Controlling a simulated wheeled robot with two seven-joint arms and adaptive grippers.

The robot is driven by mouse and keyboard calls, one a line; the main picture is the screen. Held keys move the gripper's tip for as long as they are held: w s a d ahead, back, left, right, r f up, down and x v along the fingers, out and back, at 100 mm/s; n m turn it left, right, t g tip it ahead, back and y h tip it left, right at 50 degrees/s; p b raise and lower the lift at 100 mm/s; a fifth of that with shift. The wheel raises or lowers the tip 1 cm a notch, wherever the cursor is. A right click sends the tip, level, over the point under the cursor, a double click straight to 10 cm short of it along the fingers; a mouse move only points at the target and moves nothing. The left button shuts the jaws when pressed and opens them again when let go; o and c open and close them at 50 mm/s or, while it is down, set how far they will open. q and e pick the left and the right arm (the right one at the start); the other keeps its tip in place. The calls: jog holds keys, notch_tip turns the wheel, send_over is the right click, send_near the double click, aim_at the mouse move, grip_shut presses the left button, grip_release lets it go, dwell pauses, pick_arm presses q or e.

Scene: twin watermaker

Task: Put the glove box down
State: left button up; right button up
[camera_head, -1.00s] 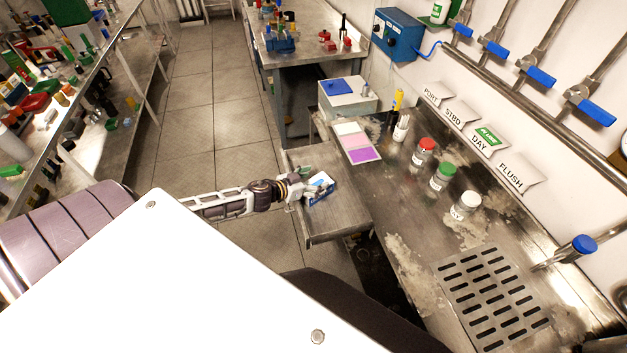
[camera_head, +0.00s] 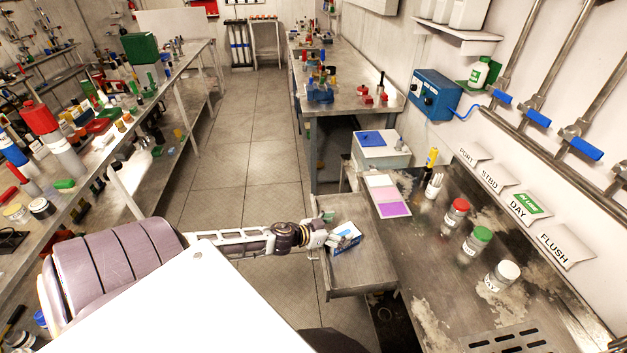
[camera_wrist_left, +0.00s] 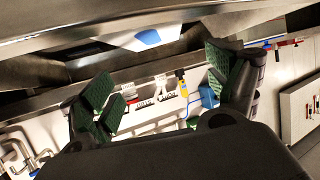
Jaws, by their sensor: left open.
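The glove box (camera_head: 347,240), white and blue, lies tilted in a shallow open metal drawer (camera_head: 362,278) at the front of the steel bench. My left gripper (camera_head: 332,230) reaches into the drawer from the left, at the box's left side. In the left wrist view my left gripper (camera_wrist_left: 165,85) has its green-padded fingers wide apart with nothing between them. A white and blue part of the glove box (camera_wrist_left: 146,38) shows beyond the fingers at the top. Most of the box is cut off there. My right gripper is out of view.
A crowded shelf bench stands at left. The tiled aisle (camera_head: 235,160) between is clear.

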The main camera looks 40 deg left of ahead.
pick_arm(q)
jog(key=v, duration=1)
jog(key=shift+s+r+p, duration=0.2)
jog(key=shift+s+p, duration=0.1)
dwell(0.8)
jog(key=shift+a, duration=0.15)
dwell(0.7)
jog(key=s+a+f+n+g+y, duration=0.15)
jog(key=s+a+f+y, duration=0.35)
jog(key=f, duration=0.7)
jog(key=s+a+f+n+g+y, duration=0.15)
jog(key=s+a+f, duration=0.25)
jog(key=a+f, duration=0.55)
jog(key=s+d+f+g, duration=0.25)
jog(key=s+f, duration=0.25)
jog(key=f, duration=0.3)
jog(key=s+d+f+g, duration=0.1)
jog(key=s+d+f, duration=0.3)
jog(key=f, duration=0.5)
jog(key=s+d+f+m+g+h, duration=0.1)
jog(key=s+d+f+g, duration=0.1)
jog(key=s+d+f, duration=0.4)
jog(key=s+d+f+g+h, duration=0.1)
jog(key=s+d+f+g, duration=0.2)
jog(key=s+d+f, duration=0.4)
jog(key=s+d, duration=0.5)
jog(key=d, duration=0.2)
jog(key=shift+f+m, duration=0.35)
jog(key=shift+m, duration=0.05)
